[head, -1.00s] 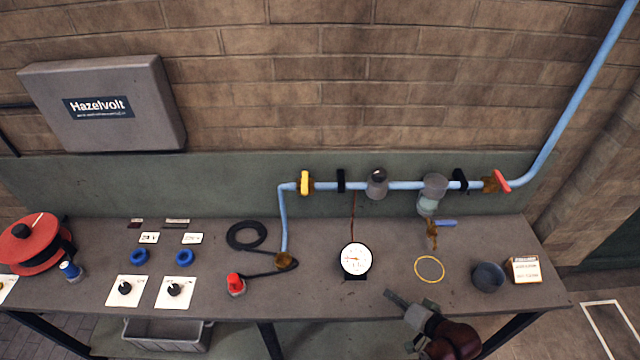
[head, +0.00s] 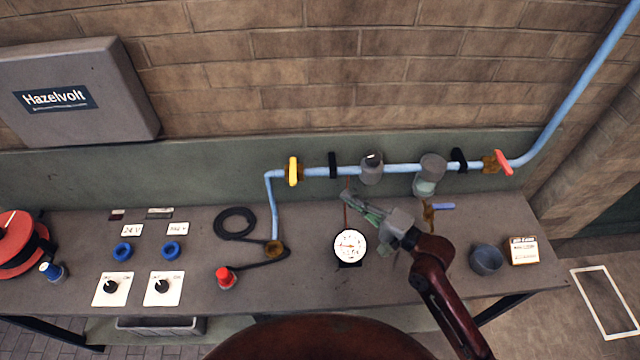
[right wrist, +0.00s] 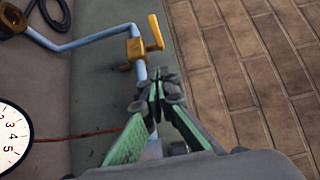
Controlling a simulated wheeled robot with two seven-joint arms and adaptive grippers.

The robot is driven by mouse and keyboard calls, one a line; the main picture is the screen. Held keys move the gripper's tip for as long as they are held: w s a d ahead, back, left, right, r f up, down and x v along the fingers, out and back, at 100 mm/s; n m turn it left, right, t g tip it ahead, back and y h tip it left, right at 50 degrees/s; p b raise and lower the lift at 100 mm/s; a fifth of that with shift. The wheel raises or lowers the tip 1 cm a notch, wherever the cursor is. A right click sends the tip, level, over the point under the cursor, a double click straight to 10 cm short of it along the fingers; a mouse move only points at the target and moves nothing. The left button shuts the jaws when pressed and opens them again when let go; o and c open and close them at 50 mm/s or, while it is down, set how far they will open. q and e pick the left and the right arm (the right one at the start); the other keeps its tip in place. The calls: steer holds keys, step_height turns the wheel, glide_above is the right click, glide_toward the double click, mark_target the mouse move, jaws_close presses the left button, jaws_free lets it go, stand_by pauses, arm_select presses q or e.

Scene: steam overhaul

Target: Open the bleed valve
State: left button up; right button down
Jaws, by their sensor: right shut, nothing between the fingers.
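A small brass valve with a blue lever (head: 442,206) hangs below the grey and glass fitting (head: 429,177) on the light blue pipe. No label tells which is the bleed valve. My right gripper (head: 347,197) is shut and empty above the gauge, pointing left. In the right wrist view its green-padded fingers (right wrist: 155,95) meet, with the yellow-handled valve (right wrist: 134,48) beyond them. My left gripper is out of view.
A round white gauge (head: 350,245) stands under my right gripper. A black cable coil (head: 236,223) and a red knob (head: 224,278) lie left. A dark cup (head: 486,260) and a small box (head: 523,250) stand right. The pipe runs along the green backboard (head: 200,175).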

steer(key=p, duration=0.2)
glide_toward(293, 174)
steer(key=w+d, duration=0.2)
steer(key=w, duration=0.1)
arm_select(q)
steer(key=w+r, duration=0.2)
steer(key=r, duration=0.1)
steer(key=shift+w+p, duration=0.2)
steer(key=shift+p, duration=0.2)
arm_select(e)
steer(key=a, duration=0.1)
steer(key=w+a, duration=0.1)
steer(key=a, duration=0.3)
steer(key=shift+w+f, duration=0.35)
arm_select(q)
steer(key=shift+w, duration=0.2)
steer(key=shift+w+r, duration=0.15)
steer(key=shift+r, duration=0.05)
arm_select(e)
steer(key=shift+a, duration=0.1)
